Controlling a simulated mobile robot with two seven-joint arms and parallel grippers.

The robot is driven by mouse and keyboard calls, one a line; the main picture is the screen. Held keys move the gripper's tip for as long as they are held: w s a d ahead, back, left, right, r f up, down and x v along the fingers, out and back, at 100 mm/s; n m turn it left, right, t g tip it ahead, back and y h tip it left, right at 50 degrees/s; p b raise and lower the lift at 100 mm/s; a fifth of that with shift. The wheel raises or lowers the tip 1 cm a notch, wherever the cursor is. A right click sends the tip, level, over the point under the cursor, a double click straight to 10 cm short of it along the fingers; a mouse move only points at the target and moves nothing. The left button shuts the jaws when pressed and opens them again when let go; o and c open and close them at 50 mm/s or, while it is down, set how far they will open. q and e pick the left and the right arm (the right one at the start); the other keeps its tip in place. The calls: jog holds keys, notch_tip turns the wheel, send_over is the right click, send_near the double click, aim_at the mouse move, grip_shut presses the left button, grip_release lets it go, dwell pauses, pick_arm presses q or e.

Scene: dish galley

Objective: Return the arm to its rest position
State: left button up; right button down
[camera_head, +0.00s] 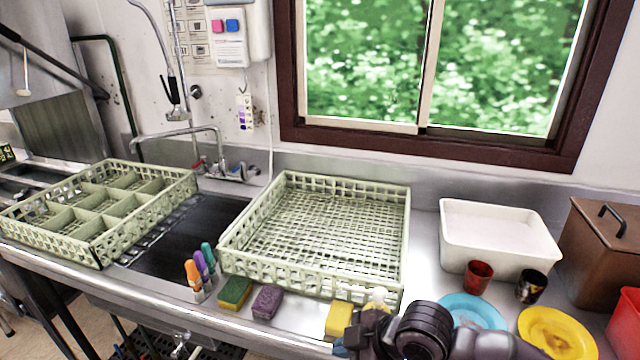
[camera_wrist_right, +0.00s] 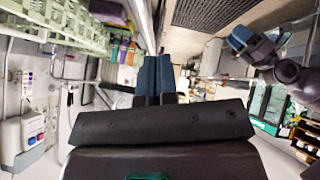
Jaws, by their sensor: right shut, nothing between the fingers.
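My right arm reaches in from the bottom right in the head view, and its gripper (camera_head: 345,346) is low at the front edge of the counter, beside a yellow sponge (camera_head: 340,318). In the right wrist view the blue fingers of this gripper (camera_wrist_right: 154,76) are together, with nothing between them. Another dark arm part with blue pads, which looks like my left gripper (camera_wrist_right: 243,42), shows at the upper right of the wrist view. I cannot tell how its fingers stand. My left arm is not in the head view.
An empty green rack (camera_head: 408,215) stands mid-counter; a divided rack (camera_head: 95,250) sits left over the sink (camera_head: 160,262). A white tub (camera_head: 470,255), red cup (camera_head: 478,277), dark cup (camera_head: 531,286), blue plate (camera_head: 490,312), yellow plate (camera_head: 550,345) and brown box (camera_head: 590,255) crowd the right.

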jog(key=s+d+f+m+t+h+b, duration=0.1)
jog(key=s+d+f+m+t+h, duration=0.15)
jog(key=d+f+m+t, duration=0.7)
jog(key=s+d+f+m+g+h, duration=0.2)
jog(key=s+d+f+m+h, duration=0.3)
jog(key=d, duration=0.9)
jog(key=s+f+m, duration=0.2)
jog(key=s+f, duration=0.2)
jog(key=s, duration=0.1)
jog(key=shift+s+b, duration=0.2)
jog(key=shift+b, duration=0.15)
